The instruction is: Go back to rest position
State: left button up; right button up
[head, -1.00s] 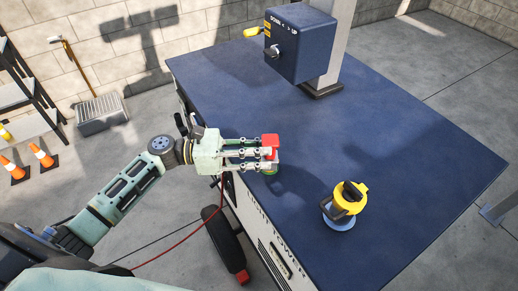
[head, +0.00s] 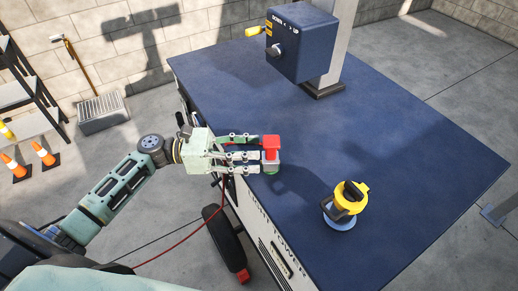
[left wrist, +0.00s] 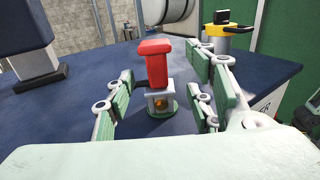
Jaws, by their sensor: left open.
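My left gripper (head: 240,154) is open at the near left edge of the blue tabletop (head: 330,120). Just beyond its fingertips stands a small upright device with a red top (head: 270,142) and a green round base. In the left wrist view the red-topped device (left wrist: 155,66) stands upright between the spread fingers (left wrist: 160,105), with a gap on each side. Its lower part is a metal-framed body with an orange spot. My right gripper is not in view.
A yellow and black fitting (head: 350,196) on a pale blue disc stands to the right on the tabletop. A dark blue control box (head: 300,45) on a post stands at the back. A red cable (head: 190,247) hangs by the cart's wheel. Traffic cones (head: 43,153) stand at far left.

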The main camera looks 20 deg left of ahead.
pick_arm(q)
jog(key=v, duration=0.9)
